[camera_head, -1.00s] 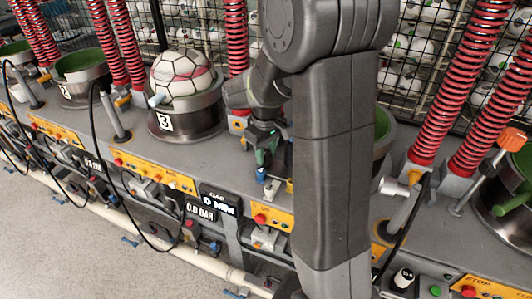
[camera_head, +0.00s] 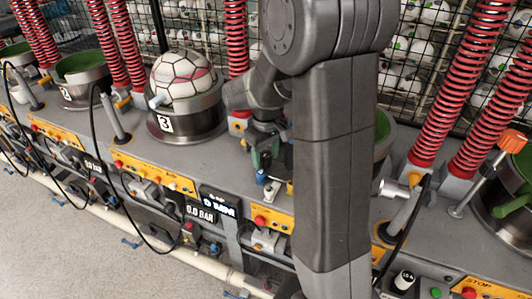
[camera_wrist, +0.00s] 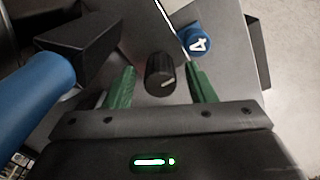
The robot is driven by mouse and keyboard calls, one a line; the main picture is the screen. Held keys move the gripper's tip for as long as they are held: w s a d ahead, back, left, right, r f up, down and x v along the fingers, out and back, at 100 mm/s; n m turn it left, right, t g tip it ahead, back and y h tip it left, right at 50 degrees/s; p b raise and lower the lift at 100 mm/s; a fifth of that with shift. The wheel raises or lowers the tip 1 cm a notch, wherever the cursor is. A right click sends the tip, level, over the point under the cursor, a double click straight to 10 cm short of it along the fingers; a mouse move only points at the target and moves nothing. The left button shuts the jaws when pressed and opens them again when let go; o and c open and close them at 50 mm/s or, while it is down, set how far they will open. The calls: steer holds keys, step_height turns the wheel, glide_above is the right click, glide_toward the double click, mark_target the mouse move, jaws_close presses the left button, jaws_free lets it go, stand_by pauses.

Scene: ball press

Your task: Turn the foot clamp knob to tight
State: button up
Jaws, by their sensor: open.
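The fingers do not appear to touch the knob. In the head view my gripper (camera_head: 265,158) points down at the front of the machine bench, right of the station marked 3.
A thick blue cylinder (camera_wrist: 38,92) lies close on the left. In the head view a ball (camera_head: 180,76) rests in the station 3 cup, and red springs (camera_head: 455,95) stand at the right.

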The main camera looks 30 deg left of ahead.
mark_target(266, 154)
steer(key=shift+r, duration=0.1)
step_height(266, 154, up, 14)
steer(key=shift+f+b, duration=0.2)
steer(key=shift+b, duration=0.2)
steer(key=shift+f, duration=0.1)
step_height(266, 154, down, 14)
steer(key=shift+r+p, duration=0.15)
steer(key=shift+p, duration=0.25)
stand_by(0.4)
steer(key=shift+n, duration=1.1)
stand_by(1.1)
stand_by(0.4)
